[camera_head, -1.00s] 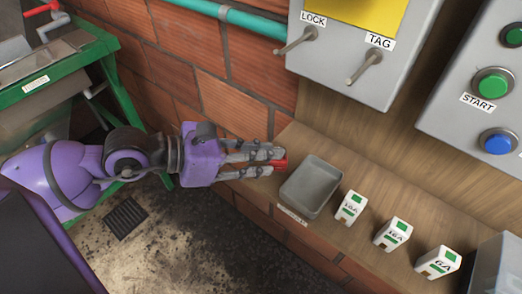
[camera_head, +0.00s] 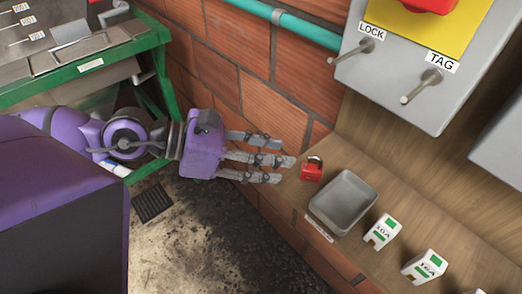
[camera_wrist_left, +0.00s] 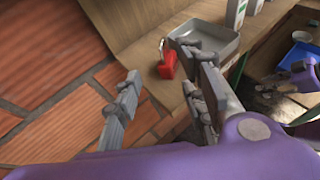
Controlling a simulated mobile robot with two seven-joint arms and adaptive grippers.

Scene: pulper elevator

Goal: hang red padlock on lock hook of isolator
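The red padlock (camera_head: 311,170) stands on the wooden shelf with its shackle up, left of the grey tray. It also shows in the left wrist view (camera_wrist_left: 166,66), beyond the finger gap. My left gripper (camera_head: 284,160) is open and empty, its spread fingertips just left of the padlock and apart from it. The lock hook (camera_head: 352,51) is a bare metal peg under the LOCK label on the grey isolator box (camera_head: 403,60), up and right of the gripper. My right gripper (camera_wrist_left: 284,79) shows partly at the right of the left wrist view; its finger opening is unclear.
The grey tray (camera_head: 317,206) sits right of the padlock, with white-and-green blocks (camera_head: 382,232) beyond it. The TAG peg (camera_head: 421,87) juts out beside the lock hook. A brick wall (camera_head: 270,115) stands behind my left fingers. A green frame (camera_head: 90,63) is at the left.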

